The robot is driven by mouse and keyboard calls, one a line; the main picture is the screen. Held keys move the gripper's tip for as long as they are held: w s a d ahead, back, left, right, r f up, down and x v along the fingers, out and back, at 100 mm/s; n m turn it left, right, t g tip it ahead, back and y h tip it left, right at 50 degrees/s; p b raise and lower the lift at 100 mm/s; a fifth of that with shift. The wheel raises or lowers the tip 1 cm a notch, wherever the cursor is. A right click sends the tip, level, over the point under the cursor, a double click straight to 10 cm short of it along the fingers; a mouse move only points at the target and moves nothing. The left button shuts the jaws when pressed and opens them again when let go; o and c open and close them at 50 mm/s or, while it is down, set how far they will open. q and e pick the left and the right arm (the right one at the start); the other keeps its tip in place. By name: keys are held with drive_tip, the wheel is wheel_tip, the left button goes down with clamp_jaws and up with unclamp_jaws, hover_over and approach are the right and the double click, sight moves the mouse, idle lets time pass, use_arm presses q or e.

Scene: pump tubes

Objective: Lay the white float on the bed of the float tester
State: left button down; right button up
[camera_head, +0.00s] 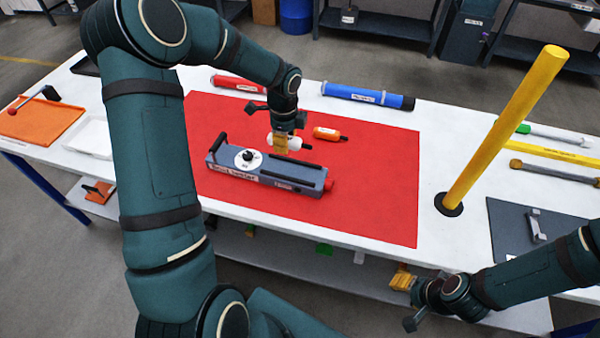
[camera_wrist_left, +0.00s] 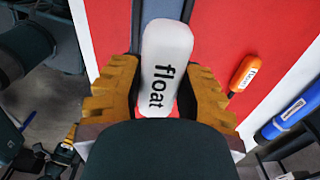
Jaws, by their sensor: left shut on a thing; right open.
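The white float (camera_head: 293,143), marked "float", is between the yellow fingers of my left gripper (camera_head: 281,143), which is shut on it. In the left wrist view the float (camera_wrist_left: 166,65) points away from the palm, its far end over the grey body of the tester (camera_wrist_left: 205,22). The grey float tester (camera_head: 225,160) lies on the red mat, with a round white dial and black knob on top and a red end at right. The float is at its back edge; contact with the bed cannot be told. My right gripper (camera_head: 402,280) is open, low in front of the table.
An orange float (camera_head: 326,133) lies on the red mat (camera_head: 375,190) behind the tester. A blue tube (camera_head: 362,94) and a red tube (camera_head: 238,83) lie behind the mat. A tall yellow post (camera_head: 505,130) stands at right. The mat's right side is clear.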

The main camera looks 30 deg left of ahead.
sight(287, 170)
use_arm(q)
drive_tip(key=shift+s, duration=0.1)
drive_tip(key=shift+d+f, duration=0.1)
drive_tip(key=shift+f, duration=0.2)
wheel_tip(287, 170, down, 9)
drive_tip(key=shift+f+b, duration=0.1)
drive_tip(key=shift+b, duration=0.65)
drive_tip(key=shift+s, duration=0.1)
use_arm(e)
drive_tip(key=shift+s+d+f, duration=0.15)
drive_tip(key=shift+s+f, duration=0.15)
drive_tip(key=shift+f, duration=0.35)
